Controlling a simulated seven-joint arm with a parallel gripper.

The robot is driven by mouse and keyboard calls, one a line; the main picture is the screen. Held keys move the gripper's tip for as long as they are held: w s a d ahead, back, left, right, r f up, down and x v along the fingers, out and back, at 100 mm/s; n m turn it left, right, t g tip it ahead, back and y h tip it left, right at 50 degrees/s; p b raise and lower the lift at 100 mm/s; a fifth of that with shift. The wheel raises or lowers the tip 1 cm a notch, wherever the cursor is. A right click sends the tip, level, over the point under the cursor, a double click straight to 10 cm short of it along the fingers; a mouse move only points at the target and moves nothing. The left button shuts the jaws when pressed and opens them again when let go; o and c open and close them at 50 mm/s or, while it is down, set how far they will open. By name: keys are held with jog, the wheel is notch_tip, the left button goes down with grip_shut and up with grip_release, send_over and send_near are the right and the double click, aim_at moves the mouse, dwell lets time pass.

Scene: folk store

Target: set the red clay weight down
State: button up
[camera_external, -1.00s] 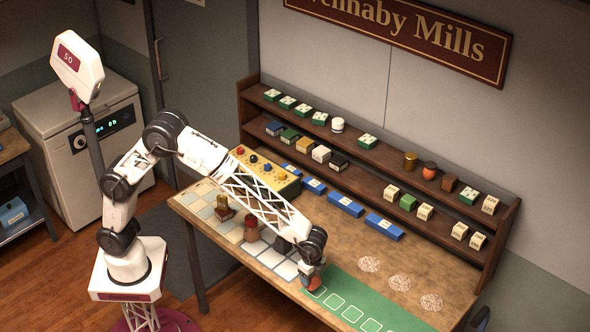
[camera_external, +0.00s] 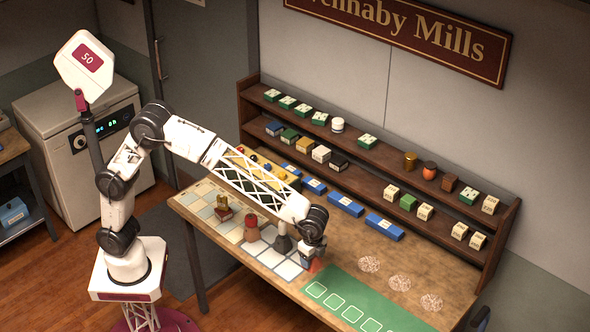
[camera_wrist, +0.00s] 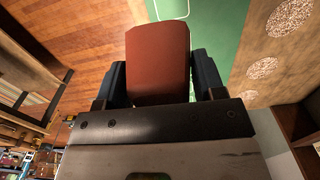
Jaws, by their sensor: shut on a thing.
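The red clay weight (camera_wrist: 158,65) is a plain reddish-brown block between the two dark fingers of my gripper (camera_wrist: 160,85) in the wrist view. In the external view my gripper (camera_external: 313,262) is low over the bench, beside the upper left corner of the green mat (camera_external: 375,302). Only a small part of the weight (camera_external: 316,267) shows there, under the dark wrist. My gripper is shut on it. I cannot tell whether its underside touches the bench.
A tiled board (camera_external: 228,229) left of my gripper carries a red piece (camera_external: 251,228), a dark grey piece (camera_external: 282,241) and a brown piece (camera_external: 223,209). Blue boxes (camera_external: 345,206) line the bench's back, below a shelf (camera_external: 375,160) of small boxes. Speckled discs (camera_external: 399,283) lie right of the mat.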

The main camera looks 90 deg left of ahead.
jog(key=s+a+r+n, duration=0.25)
jog(key=s+a, duration=0.35)
jog(key=a, duration=0.7)
jog(key=s+a+r+n, duration=0.1)
jog(key=s+a+n, duration=0.35)
jog(key=a, duration=0.85)
jog(key=s+a+r+n, duration=0.2)
jog(key=s+a, duration=0.6)
jog(key=a, duration=0.4)
jog(key=s+a+n, duration=0.4)
jog(key=s+a, duration=0.7)
jog(key=s, duration=0.4)
jog(key=s+a+f+n, duration=0.2)
jog(key=s+n, duration=0.1)
jog(key=s, duration=0.7)
jog(key=s+a+f+n, duration=0.1)
jog(key=s+f+n, duration=0.15)
jog(key=s, duration=0.75)
notch_tip(320, 180, down, 11)
jog(key=shift+w+a+r, duration=0.1)
jog(key=shift+r, duration=0.05)
jog(key=shift+w+a, duration=0.1)
